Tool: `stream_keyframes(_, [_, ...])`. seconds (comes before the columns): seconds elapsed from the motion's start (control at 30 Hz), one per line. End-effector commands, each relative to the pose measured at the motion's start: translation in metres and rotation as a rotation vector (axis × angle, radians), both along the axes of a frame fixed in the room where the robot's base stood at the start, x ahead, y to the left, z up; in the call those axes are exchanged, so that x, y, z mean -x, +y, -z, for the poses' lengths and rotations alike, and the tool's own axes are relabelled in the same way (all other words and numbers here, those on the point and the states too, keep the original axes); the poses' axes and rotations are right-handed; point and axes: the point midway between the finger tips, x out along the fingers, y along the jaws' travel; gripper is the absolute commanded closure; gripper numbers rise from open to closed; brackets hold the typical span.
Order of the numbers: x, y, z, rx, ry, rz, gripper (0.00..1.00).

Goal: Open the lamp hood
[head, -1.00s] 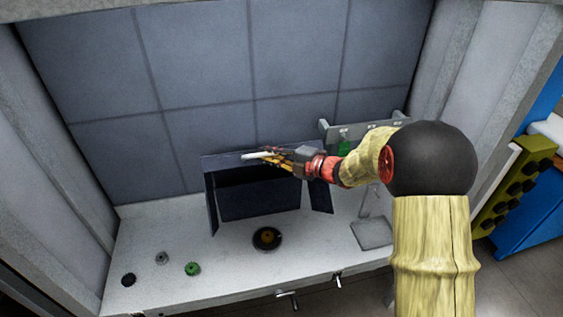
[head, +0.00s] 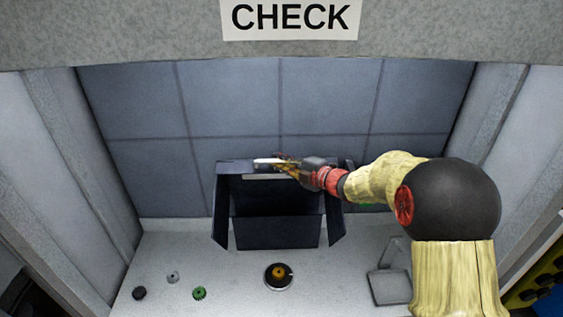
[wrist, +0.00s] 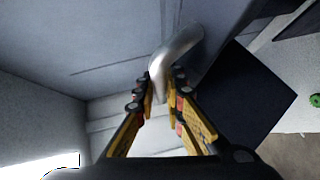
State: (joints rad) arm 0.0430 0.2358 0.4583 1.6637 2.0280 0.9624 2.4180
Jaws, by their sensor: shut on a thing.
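The lamp hood (head: 235,195) is a dark box-like cover at the back of the white bench, with its front raised, so its dark inside and side panels show. A light handle (head: 268,161) runs along its top edge; in the wrist view the handle (wrist: 177,47) is a pale curved bar between the fingertips. My gripper (head: 283,164) is shut on the handle, reaching in from the right. In the wrist view my gripper (wrist: 167,88) shows its yellow fingers on both sides of the bar. The hood's dark panel (wrist: 250,95) is beside them.
A round dark fixture with an orange centre (head: 279,273) sits on the bench before the hood. A green knob (head: 199,293), a grey knob (head: 173,277) and a black knob (head: 139,293) are at left. A grey stand (head: 388,285) is at right. A "CHECK" sign (head: 290,18) hangs above.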

Motion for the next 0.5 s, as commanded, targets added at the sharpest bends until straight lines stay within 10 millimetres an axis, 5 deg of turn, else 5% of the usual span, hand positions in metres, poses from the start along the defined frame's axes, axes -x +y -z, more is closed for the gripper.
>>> stream_keyframes(0.1, [-0.0003,-0.0008,0.0000,-0.002,0.001,0.002,1.00])
stream_keyframes(0.13, [-0.0003,-0.0008,0.0000,-0.002,0.001,0.002,0.87])
stream_keyframes(0.5, [0.0001,-0.0004,0.0003,0.000,0.001,0.001,0.70])
